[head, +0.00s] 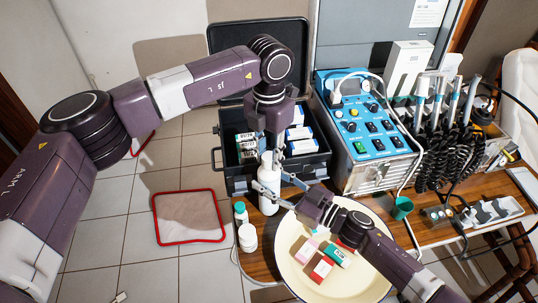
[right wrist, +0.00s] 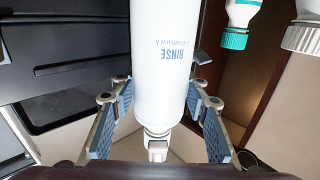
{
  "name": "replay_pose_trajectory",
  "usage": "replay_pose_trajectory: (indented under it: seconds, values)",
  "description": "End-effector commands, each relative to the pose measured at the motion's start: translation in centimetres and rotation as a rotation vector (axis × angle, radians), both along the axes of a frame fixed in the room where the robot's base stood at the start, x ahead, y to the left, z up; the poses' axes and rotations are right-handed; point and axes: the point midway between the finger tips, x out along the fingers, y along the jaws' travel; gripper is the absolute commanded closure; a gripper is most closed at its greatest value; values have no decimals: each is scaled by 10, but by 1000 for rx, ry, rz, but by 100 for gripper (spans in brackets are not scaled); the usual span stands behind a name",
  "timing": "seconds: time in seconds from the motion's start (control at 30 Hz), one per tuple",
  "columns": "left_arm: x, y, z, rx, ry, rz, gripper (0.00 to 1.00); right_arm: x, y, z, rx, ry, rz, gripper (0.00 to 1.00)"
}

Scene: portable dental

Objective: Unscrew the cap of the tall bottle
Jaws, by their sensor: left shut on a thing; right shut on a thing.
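The tall white bottle (head: 268,203) stands upright near the front of the black case. My right gripper (head: 274,192) has its fingers around the bottle's body from the front right and is shut on it. In the right wrist view the bottle (right wrist: 160,75), labelled RINSE, appears upside down between the fingers of my right gripper (right wrist: 159,108), with its narrow neck end low in the picture. My left gripper (head: 270,151) points down from above, shut at the bottle's top.
A small teal-capped bottle (head: 241,215) and a white jar (head: 248,238) stand close left of the bottle. A cream round tray (head: 345,287) with small boxes lies in front. The open black case (head: 228,170) and blue dental unit (head: 368,130) stand behind.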

Motion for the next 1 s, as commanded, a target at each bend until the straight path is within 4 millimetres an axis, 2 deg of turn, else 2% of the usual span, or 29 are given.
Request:
replay_pose_trajectory:
  seconds: [0.4,0.6,0.7,1.0]
  values:
    - [0,0,1,-1,0,757,100,0,0,-1,-1,0,0,100]
    - [0,-1,1,0,0,1048,100,0,0,-1,-1,0,0,100]
    - [0,0,1,-1,0,1123,100,0,0,-1,-1,0,0,100]
    - [0,-1,1,-1,1,1118,100,0,0,-1,-1,0,0,100]
